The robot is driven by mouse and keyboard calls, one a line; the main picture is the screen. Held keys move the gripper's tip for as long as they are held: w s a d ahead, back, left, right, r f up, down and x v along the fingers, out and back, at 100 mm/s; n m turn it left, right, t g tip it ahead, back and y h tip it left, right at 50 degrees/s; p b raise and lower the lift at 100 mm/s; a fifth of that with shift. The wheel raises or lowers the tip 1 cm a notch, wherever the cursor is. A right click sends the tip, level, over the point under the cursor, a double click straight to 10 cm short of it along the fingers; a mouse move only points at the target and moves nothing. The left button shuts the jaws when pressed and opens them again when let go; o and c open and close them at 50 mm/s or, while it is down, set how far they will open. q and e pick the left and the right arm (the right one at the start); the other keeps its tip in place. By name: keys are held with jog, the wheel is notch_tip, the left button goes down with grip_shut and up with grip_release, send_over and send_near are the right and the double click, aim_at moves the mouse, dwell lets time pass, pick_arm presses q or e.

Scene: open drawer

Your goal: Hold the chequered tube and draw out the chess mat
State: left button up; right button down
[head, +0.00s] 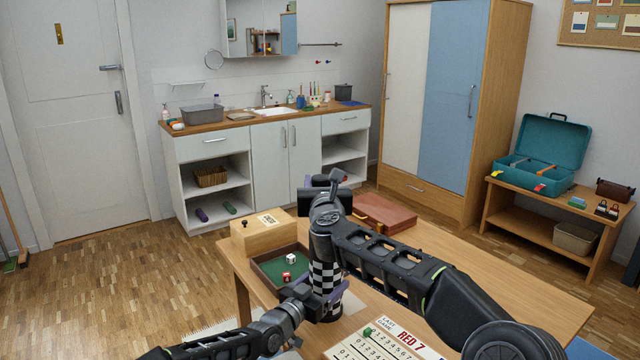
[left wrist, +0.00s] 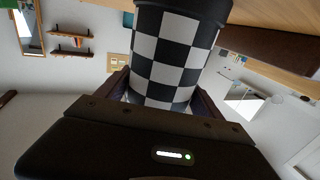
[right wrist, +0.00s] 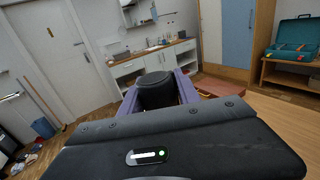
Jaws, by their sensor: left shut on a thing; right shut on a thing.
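The black-and-white chequered tube (head: 326,274) stands upright at the table's left part. My left gripper (head: 322,300) is shut around its lower part; the left wrist view shows the chequered side (left wrist: 172,55) between the fingers, with a black end band (left wrist: 185,18). My right gripper (head: 326,190) is above the tube, its fingers shut on a black round cap (right wrist: 157,92), seen in the right wrist view. My right wrist hides the tube's top, so I cannot tell whether cap and tube touch. I cannot make out the chess mat.
A green-lined dice tray (head: 268,268) and wooden box (head: 258,232) are left of the tube. A brown case (head: 385,213) lies behind to the right. A score sheet (head: 372,345) lies in front. The table (head: 480,275) is clear on the right.

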pick_arm(q)
jog(key=o, duration=1.5)
jog(key=shift+o, duration=0.2)
jog(key=v, duration=1.2)
pick_arm(e)
jog(key=c, duration=0.8)
grip_release()
